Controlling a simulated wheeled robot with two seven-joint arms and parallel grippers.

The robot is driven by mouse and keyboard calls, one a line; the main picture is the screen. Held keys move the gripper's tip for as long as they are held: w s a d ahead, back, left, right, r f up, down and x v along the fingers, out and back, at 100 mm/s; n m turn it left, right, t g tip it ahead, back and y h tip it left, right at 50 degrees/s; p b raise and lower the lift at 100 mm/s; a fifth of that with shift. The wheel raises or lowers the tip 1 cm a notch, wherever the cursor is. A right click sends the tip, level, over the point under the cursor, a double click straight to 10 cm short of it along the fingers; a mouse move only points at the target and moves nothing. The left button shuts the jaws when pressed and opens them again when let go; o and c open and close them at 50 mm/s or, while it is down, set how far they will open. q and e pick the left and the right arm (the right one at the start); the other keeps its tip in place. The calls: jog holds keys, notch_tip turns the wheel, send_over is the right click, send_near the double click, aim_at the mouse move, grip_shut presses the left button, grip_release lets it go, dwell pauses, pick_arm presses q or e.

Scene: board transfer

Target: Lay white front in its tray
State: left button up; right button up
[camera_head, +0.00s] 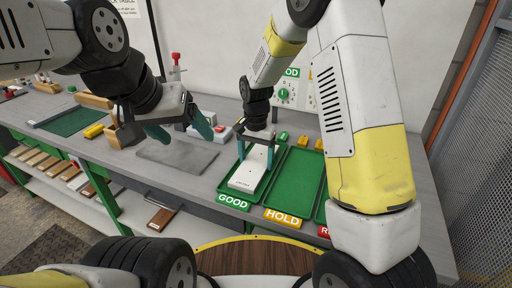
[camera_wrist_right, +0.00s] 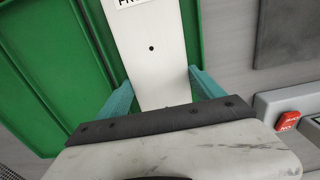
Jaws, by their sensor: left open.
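My right gripper (camera_head: 256,160) points down over the panel, a teal finger against each long edge. In the right wrist view the panel (camera_wrist_right: 152,48) runs between the two fingers (camera_wrist_right: 160,88), with green tray (camera_wrist_right: 68,80) beside it. My left gripper (camera_head: 181,131) is open and empty, above the bench to the left of the tray.
The HOLD tray (camera_head: 295,184) stands empty right of the GOOD tray, with another tray at its right, partly hidden by my arm. A grey mat (camera_head: 178,158) lies bare to the left. A box with a red button (camera_head: 218,130) stands behind. Several panels lie on the lower shelf.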

jog(key=o, duration=0.4)
jog(key=shift+r, duration=3.9)
